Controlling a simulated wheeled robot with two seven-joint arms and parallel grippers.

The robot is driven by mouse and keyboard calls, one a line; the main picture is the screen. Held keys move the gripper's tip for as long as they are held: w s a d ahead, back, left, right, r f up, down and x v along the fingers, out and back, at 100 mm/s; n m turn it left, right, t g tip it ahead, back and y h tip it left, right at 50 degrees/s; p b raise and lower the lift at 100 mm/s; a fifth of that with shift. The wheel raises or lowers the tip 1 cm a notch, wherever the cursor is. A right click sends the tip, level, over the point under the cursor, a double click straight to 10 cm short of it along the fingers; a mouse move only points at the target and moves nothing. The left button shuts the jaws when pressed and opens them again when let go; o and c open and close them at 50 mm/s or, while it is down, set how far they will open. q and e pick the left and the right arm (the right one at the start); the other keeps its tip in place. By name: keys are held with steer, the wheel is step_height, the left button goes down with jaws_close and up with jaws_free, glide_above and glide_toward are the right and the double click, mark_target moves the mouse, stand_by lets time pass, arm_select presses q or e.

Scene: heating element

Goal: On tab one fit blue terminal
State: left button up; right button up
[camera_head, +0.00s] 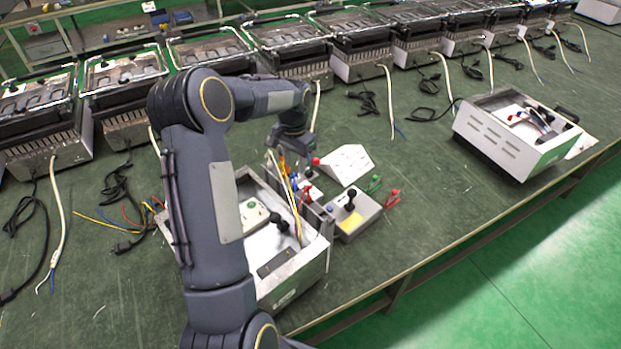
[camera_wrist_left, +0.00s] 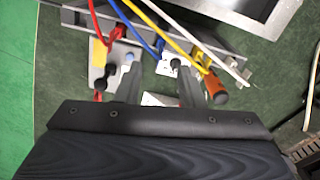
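My left gripper (camera_head: 300,150) reaches down over the back right corner of the open metal housing (camera_head: 322,250). In the left wrist view its two fingers (camera_wrist_left: 158,88) are apart, with a gap between them and nothing clearly held. A blue wire (camera_wrist_left: 138,30) runs to a blue terminal (camera_wrist_left: 161,46) just beyond the fingertips, close to a small white block (camera_wrist_left: 172,69). Tab one cannot be told apart. My right gripper is out of view.
A grey box with a black knob (camera_head: 353,211) and a white sloped block (camera_head: 346,164) stand right of the housing. Another white housing (camera_head: 515,137) is farther right. A row of units lines the back. Green table (camera_head: 430,200) between is mostly clear.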

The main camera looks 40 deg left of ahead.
mark_target(294, 178)
arm_select(q)
steer(key=shift+s+f, duration=0.25)
steer(key=shift+f, duration=0.65)
step_height(294, 178, down, 5)
steer(key=shift+r+p, duration=0.1)
steer(key=shift+p, duration=0.6)
jaws_close()
